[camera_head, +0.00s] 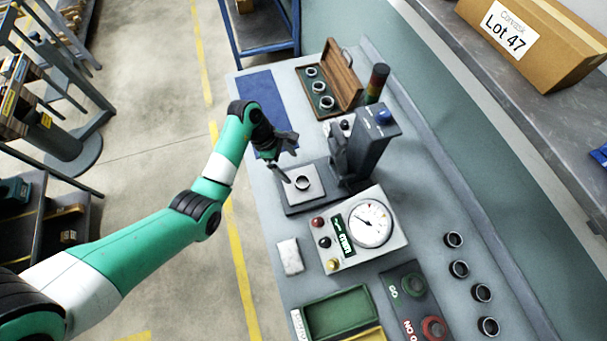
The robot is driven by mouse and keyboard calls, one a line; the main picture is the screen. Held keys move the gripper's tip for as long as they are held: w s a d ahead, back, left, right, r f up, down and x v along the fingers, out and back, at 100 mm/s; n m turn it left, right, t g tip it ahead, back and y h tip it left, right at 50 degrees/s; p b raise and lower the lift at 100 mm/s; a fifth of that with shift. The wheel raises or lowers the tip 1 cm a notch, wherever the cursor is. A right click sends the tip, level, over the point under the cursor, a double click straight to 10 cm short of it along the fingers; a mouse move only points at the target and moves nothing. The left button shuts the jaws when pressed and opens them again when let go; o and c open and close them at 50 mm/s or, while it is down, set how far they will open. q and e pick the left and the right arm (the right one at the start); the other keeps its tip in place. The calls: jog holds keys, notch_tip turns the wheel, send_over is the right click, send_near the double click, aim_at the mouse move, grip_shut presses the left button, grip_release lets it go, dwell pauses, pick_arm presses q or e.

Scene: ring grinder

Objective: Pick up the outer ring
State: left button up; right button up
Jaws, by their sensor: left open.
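Several metal rings stand in a row at the right of the grey bench; the one farthest up the picture is this ring (453,240). Another ring (302,183) lies on the light plate of the grey measuring stand (367,140). I cannot tell which ring the task calls the outer ring. My left gripper (285,159) is open and empty, beside the stand and just up and left of the ring on its plate. It looks apart from that ring. My right gripper is not in view.
An open wooden case (342,80) holds rings. A dial gauge box (361,229) stands below the stand, near a green tray (340,314) and a dark go/no-go panel (415,300). A blue mat (262,92) covers the upper left corner of the bench.

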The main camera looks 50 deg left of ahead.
pick_arm(q)
send_near(306, 185)
jog(key=shift+w+f+b, duration=0.15)
jog(key=shift+f+b, duration=0.2)
jog(key=shift+f, duration=0.2)
jog(key=b+x, duration=0.1)
jog(key=x, duration=0.4)
jog(key=shift+d+b, duration=0.1)
jog(key=shift+b, duration=0.3)
grip_shut()
jog(key=shift+r+p, duration=0.35)
jog(key=shift+r, duration=0.25)
jog(key=v, duration=0.1)
jog(key=p+v, duration=0.1)
jog(key=v, duration=0.1)
jog(key=shift+d+r+p, duration=0.25)
jog(key=shift+r+p, duration=0.1)
jog(key=s+a+r+p, duration=0.4)
jog(key=s+a+r, duration=0.2)
jog(key=s, duration=0.5)
jog(key=shift+p+v, duration=0.3)
jog(key=shift+v, duration=0.95)
